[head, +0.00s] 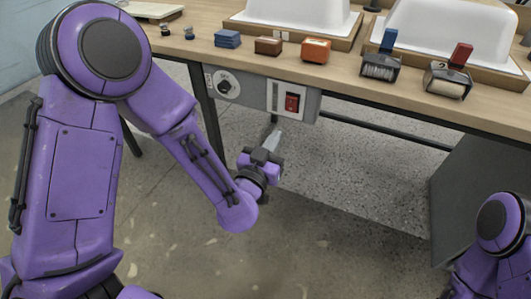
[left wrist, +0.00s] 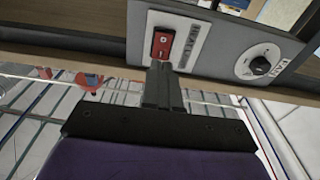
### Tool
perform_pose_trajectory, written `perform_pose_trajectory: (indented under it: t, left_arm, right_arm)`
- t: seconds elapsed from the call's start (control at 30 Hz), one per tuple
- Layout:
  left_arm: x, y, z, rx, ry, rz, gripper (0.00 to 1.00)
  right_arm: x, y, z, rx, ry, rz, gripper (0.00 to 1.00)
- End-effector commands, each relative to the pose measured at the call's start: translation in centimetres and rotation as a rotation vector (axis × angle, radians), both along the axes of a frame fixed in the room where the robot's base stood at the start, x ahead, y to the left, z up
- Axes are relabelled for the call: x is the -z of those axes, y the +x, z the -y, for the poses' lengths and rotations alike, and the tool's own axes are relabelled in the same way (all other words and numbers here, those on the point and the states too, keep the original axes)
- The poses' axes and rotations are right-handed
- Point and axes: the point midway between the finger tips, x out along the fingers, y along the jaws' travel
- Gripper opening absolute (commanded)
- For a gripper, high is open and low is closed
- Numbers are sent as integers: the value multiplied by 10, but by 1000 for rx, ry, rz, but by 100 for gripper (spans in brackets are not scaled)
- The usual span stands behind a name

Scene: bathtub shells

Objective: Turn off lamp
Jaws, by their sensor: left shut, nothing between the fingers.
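A grey control panel (head: 255,91) hangs under the front edge of the bench. It carries a red rocker switch (head: 292,102) on the right and a round black knob (head: 227,85) on the left. No lamp can be made out. My left gripper (head: 278,136) is shut and empty, its tips just below the panel and a little left of the switch. In the left wrist view, the shut fingers (left wrist: 162,75) point at the red switch (left wrist: 162,46), and the knob (left wrist: 260,65) lies to the right. Contact with the switch cannot be told. My right gripper is out of view.
The wooden bench (head: 340,83) holds blue tiles (head: 228,38), a brown block (head: 268,45), an orange block (head: 316,50), a blue-handled tool (head: 388,41), a red-handled tool (head: 460,56) and white tub shells (head: 450,28). Floor below the panel is open; a dark bench leg (head: 212,120) stands left.

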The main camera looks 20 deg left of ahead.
Motion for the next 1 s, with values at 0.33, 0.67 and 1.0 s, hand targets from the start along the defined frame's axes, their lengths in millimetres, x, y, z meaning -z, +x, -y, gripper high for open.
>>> perform_pose_trajectory:
  t: [0.33,0.67,1.0]
  left_arm:
    - [3,-43,-3,-1,1,-2,0]
    - [5,-43,-2,0,-1,-1,0]
    - [36,-40,0,39,-160,-171,0]
  right_arm:
    - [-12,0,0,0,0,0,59]
    - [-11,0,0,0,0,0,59]
    - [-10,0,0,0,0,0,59]
